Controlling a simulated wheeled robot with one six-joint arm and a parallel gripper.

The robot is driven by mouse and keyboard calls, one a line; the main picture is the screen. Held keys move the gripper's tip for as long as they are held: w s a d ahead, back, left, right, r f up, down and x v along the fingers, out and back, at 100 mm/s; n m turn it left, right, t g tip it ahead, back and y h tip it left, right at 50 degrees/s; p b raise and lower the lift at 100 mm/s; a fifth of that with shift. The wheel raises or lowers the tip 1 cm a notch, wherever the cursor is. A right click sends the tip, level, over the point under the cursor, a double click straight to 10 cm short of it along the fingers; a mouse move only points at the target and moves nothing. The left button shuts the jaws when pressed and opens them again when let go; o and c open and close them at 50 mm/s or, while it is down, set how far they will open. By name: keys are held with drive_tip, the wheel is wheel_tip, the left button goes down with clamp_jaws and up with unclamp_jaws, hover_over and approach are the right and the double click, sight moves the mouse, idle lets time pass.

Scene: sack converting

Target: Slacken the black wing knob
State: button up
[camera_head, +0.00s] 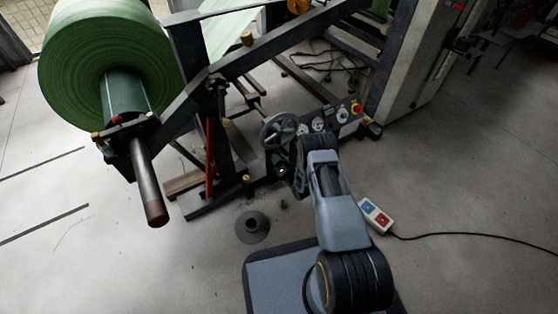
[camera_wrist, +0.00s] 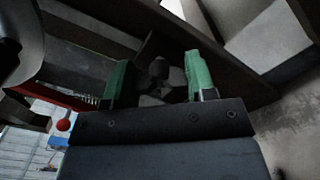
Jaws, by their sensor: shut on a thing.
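My gripper (camera_wrist: 157,78) reaches to the machine frame with its two green fingers spread around the black wing knob (camera_wrist: 159,70). The knob is dark and poorly lit, and its wings are hard to make out. The fingers are shut on it, one on each side. In the head view my gripper (camera_head: 284,167) is at the lower part of the machine, just below a grey handwheel. There the knob is hidden by my arm and the gripper.
A control panel (camera_head: 327,119) with dials and a red button is right of the handwheel (camera_head: 279,131). A large green roll (camera_head: 108,65) hangs on a shaft at left. A pendant (camera_head: 375,215) with a cable lies right of my arm. Open floor is at right.

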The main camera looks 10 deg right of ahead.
drive_tip(key=shift+s+a+f, duration=0.1)
drive_tip(key=o, duration=0.7)
drive_tip(key=shift+o, duration=1.2)
drive_tip(key=p+v, duration=0.5)
drive_tip(key=v, duration=0.8)
drive_tip(key=shift+s+d, duration=0.25)
drive_tip(key=shift+s, duration=0.05)
